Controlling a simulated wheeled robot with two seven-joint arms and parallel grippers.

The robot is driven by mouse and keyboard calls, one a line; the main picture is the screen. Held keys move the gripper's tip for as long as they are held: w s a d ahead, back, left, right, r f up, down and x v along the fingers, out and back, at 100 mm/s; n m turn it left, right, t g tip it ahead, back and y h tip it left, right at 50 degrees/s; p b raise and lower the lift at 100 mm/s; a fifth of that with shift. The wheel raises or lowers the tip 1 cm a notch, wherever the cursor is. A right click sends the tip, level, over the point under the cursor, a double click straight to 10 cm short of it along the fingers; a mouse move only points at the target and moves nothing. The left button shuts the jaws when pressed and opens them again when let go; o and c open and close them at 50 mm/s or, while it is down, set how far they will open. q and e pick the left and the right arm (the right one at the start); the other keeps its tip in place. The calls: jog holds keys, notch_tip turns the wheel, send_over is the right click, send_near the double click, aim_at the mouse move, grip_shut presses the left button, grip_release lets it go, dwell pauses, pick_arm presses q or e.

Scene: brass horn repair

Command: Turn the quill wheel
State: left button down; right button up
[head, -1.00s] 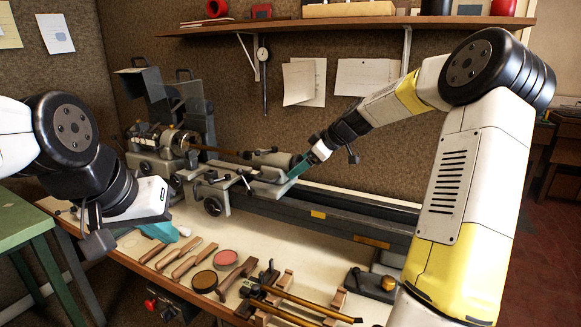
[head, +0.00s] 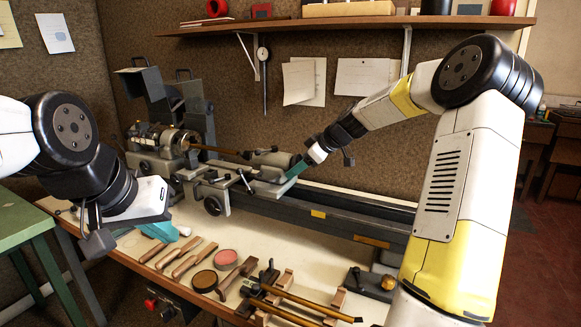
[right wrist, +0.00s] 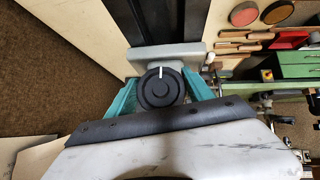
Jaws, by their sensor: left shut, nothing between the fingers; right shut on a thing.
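The quill wheel (right wrist: 158,90) is a round black knob with a white mark, on the end of the grey tailstock (right wrist: 165,54). In the right wrist view the mark points toward the top of the picture. My right gripper (right wrist: 160,98) has its teal fingers on both sides of the wheel and is shut on it. In the head view my right gripper (head: 296,169) is at the tailstock's right end, and the wheel is hidden there. My left gripper (head: 160,231) is shut and empty, low over the bench's front left.
The lathe bed (head: 345,215) runs right from the tailstock. Wooden-handled tools (head: 195,258), two round tins (head: 228,259) and brass tubes (head: 300,305) lie on the front of the bench. A shelf (head: 345,24) hangs above. A green table (head: 25,225) stands at left.

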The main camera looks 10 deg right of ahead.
jog(key=m+g+y, duration=0.1)
jog(key=g+y, duration=0.1)
jog(key=g, duration=0.1)
jog(key=shift+m, duration=0.4)
jog(key=m+g+y, duration=0.2)
jog(key=shift+g, duration=0.3)
jog(key=m+g+y, duration=0.2)
jog(key=y, duration=0.1)
jog(key=shift+s+m+g, duration=0.1)
jog(key=shift+m+g, duration=0.3)
jog(key=shift+r+m+g+y, duration=0.15)
jog(key=shift+m+g+y, duration=0.45)
jog(key=shift+m+y, duration=0.85)
jog(key=shift+y, duration=0.25)
jog(key=o, duration=1.4)
jog(key=shift+c, duration=0.2)
jog(key=shift+a, duration=0.1)
